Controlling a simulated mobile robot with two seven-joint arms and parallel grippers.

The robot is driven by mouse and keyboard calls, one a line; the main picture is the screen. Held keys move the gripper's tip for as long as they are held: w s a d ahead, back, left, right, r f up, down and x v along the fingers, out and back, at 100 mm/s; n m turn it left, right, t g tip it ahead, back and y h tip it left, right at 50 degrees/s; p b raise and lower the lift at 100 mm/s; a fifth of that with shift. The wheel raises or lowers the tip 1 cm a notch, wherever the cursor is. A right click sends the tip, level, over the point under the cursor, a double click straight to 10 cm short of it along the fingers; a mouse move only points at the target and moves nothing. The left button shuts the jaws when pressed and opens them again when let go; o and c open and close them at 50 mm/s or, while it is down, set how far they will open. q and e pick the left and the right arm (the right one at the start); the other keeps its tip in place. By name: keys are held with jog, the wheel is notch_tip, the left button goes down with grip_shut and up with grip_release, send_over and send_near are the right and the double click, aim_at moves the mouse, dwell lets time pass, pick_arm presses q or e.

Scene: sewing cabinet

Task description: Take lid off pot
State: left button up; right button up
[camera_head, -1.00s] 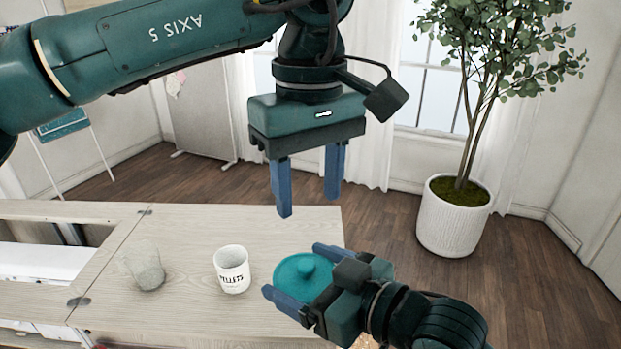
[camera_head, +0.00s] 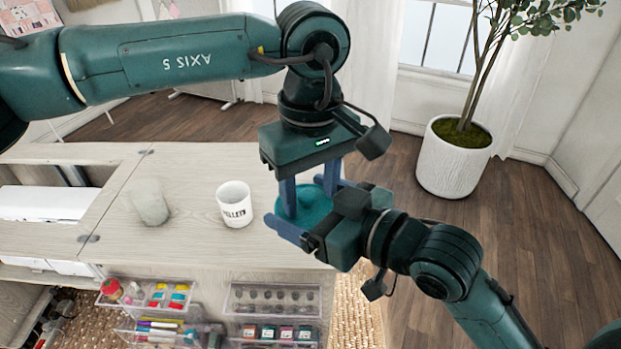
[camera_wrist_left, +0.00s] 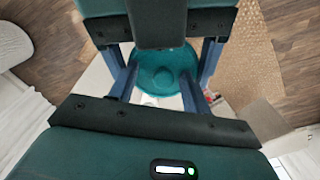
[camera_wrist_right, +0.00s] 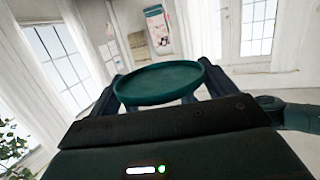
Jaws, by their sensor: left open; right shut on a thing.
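A white mug (camera_head: 234,206) with black lettering and a clear glass (camera_head: 147,203) stand to the left on the pale wooden table (camera_head: 200,235). Clear organisers (camera_head: 275,299) hang on the table front. A potted plant (camera_head: 453,160) stands on the floor at right.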

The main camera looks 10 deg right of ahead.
pick_arm(q)
jog(key=shift+c, duration=0.2)
jog(key=shift+d, duration=0.1)
grip_shut()
pick_arm(e)
jog(key=shift+a, duration=0.1)
pick_arm(q)
jog(key=shift+r, duration=0.1)
pick_arm(e)
jog(key=o, duration=1)
jog(key=shift+c, duration=0.2)
